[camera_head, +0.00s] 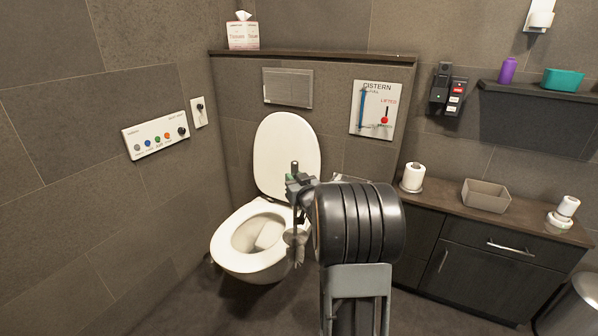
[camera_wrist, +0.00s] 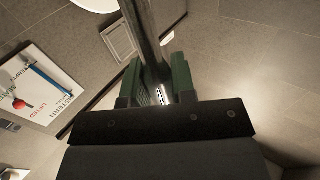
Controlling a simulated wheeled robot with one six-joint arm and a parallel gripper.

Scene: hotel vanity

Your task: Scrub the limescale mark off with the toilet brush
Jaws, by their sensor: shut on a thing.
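The toilet (camera_head: 258,262) stands against the back wall with its lid (camera_head: 286,155) up and its bowl open. My gripper (camera_head: 297,186) is at the right side of the bowl, in front of the lid. It is shut on the toilet brush (camera_head: 295,212), held roughly upright. The brush's lower end hangs by the bowl's right rim; I cannot tell whether it touches. In the wrist view the metal handle (camera_wrist: 147,40) runs between the green fingers of my gripper (camera_wrist: 157,82). A pale patch shows inside the bowl, but I cannot tell whether it is the limescale mark.
A dark vanity counter (camera_head: 450,200) on the right holds a paper roll (camera_head: 412,177), a grey tray (camera_head: 486,196) and a white object (camera_head: 564,212). A cistern panel (camera_head: 376,109) and a flush plate (camera_head: 288,88) are on the back wall. Floor left of the toilet is clear.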

